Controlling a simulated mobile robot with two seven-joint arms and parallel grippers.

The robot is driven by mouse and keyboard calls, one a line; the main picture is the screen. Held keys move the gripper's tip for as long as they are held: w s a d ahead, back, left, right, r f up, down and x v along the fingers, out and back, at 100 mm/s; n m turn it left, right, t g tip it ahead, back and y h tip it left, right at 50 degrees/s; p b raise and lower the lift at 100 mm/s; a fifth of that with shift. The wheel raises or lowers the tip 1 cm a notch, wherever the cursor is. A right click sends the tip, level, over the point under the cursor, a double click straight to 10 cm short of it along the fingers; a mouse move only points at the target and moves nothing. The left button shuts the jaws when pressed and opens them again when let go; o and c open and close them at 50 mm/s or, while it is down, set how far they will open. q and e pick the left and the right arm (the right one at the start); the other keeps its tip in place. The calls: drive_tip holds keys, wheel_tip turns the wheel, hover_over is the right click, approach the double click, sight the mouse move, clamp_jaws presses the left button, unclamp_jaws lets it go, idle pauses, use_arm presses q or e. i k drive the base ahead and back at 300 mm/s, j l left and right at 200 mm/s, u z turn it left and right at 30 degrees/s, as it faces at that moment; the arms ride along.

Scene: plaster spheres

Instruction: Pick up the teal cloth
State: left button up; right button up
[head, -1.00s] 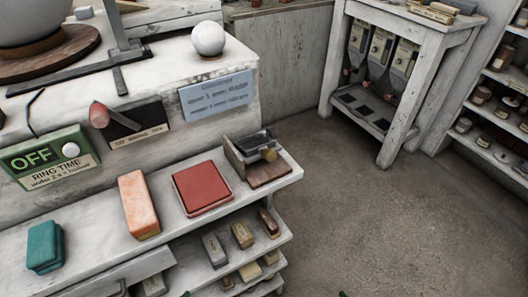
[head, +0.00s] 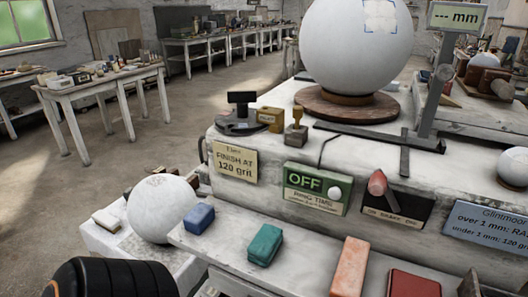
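The teal cloth (head: 265,244) is a small, thick, folded-looking teal block. It lies on the pale shelf ledge at the lower middle of the head view, between a blue block (head: 199,217) on its left and an orange block (head: 349,267) on its right. Nothing touches it. A black rounded part of my arm shows at the lower left corner, apart from the cloth. Neither of my grippers is in view.
A white plaster sphere (head: 161,208) stands left of the ledge. A red block (head: 413,284) lies right of the orange one. Behind the ledge rises a bench front with a green OFF panel (head: 316,188) and a lever. A large sphere (head: 355,45) stands on top.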

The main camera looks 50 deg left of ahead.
sight(262, 249)
drive_tip(key=u, duration=1.65)
